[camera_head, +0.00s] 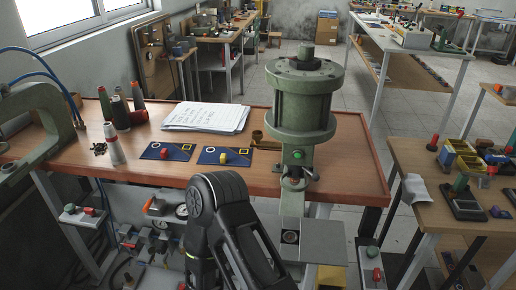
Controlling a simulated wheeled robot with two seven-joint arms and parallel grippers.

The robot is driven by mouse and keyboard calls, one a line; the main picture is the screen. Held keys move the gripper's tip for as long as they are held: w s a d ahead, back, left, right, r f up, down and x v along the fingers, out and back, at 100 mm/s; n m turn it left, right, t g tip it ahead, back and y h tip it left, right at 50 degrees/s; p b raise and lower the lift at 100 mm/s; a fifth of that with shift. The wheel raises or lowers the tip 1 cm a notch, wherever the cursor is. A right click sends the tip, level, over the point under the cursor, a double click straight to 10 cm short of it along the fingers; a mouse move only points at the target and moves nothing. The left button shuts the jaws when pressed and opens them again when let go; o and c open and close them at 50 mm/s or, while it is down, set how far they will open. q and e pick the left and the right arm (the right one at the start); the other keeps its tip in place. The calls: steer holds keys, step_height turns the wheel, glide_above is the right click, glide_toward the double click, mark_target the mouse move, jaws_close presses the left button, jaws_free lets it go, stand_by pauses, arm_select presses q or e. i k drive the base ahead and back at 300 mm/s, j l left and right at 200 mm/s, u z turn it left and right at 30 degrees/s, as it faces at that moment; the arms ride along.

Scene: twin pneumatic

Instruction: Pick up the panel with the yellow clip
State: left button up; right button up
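Two dark blue panels lie flat side by side on the wooden bench. The right panel (209,155) carries a yellow clip (224,157) near its middle. A yellow ring shows at its right end and a pale ring at its left. The left panel (178,156) carries a red clip (164,153) and has a yellow square outline at its right end. A black link of my arm rises from the bottom middle in front of the bench, apart from both panels. No gripper fingers show; both grippers are out of view.
A paper stack (207,117) lies behind the panels. A tall green pneumatic press (303,95) stands right of them, with a small brass part (257,137) between. The bench's right end is clear.

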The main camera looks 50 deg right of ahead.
mark_target(224, 156)
steer(key=i+j+z, duration=0.45)
steer(key=j, duration=0.2)
steer(key=i+j+z, duration=0.45)
steer(key=j, duration=0.3)
steer(key=k+l, duration=0.05)
steer(key=k, duration=0.05)
